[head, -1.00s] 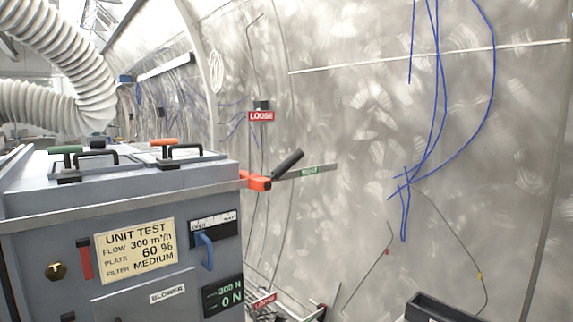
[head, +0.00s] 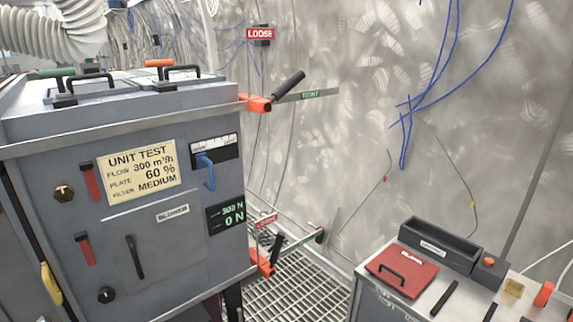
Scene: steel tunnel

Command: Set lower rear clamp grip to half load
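The lower rear clamp (head: 262,263) is an orange-red block at the bottom right edge of the grey unit, with a black lever (head: 276,247) tilted up. A red LOOSE label (head: 266,220) is above it, and a green label (head: 305,240) on a bar is to its right. An upper orange clamp (head: 256,104) with a black lever (head: 289,90) sits at the unit's top right corner. The green-lit display (head: 234,217) on the unit's front reads about 300 N above and 0 N below. Neither of my grippers is in view.
The grey unit (head: 140,225) fills the left, with a yellow test sign (head: 137,174) and a blue handle (head: 208,172).

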